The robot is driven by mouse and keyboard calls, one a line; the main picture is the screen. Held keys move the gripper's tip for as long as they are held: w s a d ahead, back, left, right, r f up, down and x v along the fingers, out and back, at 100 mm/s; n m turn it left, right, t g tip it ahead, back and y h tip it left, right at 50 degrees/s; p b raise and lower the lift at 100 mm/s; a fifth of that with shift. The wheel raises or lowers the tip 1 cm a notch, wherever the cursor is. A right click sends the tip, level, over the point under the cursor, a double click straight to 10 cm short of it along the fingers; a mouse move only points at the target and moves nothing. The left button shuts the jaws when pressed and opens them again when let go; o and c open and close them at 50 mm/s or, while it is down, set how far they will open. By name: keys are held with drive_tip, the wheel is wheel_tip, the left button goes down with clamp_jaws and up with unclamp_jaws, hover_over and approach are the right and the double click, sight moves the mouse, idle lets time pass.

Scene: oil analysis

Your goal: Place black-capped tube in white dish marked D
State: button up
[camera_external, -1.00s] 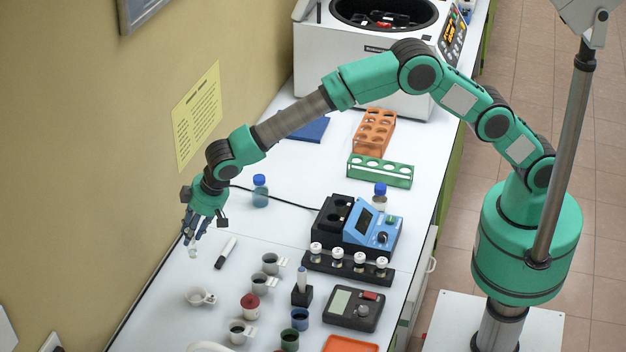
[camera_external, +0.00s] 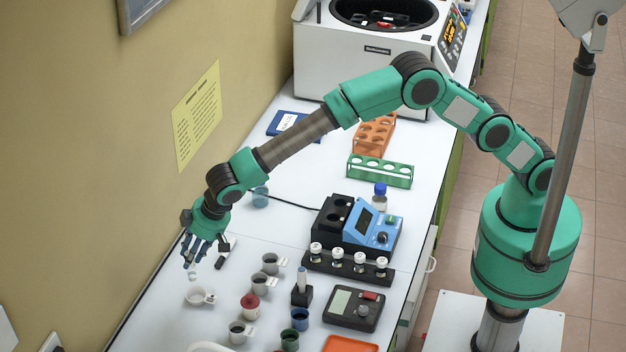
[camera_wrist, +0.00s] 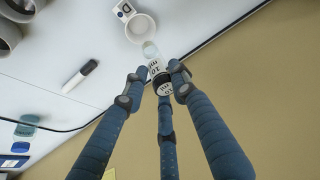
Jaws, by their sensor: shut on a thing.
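My gripper (camera_external: 194,256) is shut on a small clear tube (camera_external: 192,275). In the wrist view, the tube (camera_wrist: 152,54) has a white label with dark print, and its black cap end (camera_wrist: 160,84) is between the fingers (camera_wrist: 160,80). The tube's clear end points toward the white dish (camera_wrist: 140,29), whose tab is marked D (camera_wrist: 124,10). In the external view the tube appears just above and behind this dish (camera_external: 197,297), which looks empty. The tube is apart from the bench; its exact height is unclear.
A black-and-white marker (camera_wrist: 80,76) lies on the bench beside the dish. The wall (camera_external: 100,190) is close on the left.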

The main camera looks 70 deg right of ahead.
sight(195, 276)
drive_tip(key=shift+f, duration=2.2)
drive_tip(key=shift+f+b, duration=0.5)
drive_tip(key=shift+f, duration=1.4)
drive_tip(key=shift+f, duration=0.1)
drive_tip(key=o, duration=0.9)
drive_tip(key=shift+p+v, duration=0.65)
drive_tip(key=shift+v, duration=5.45)
drive_tip(key=shift+w, duration=0.15)
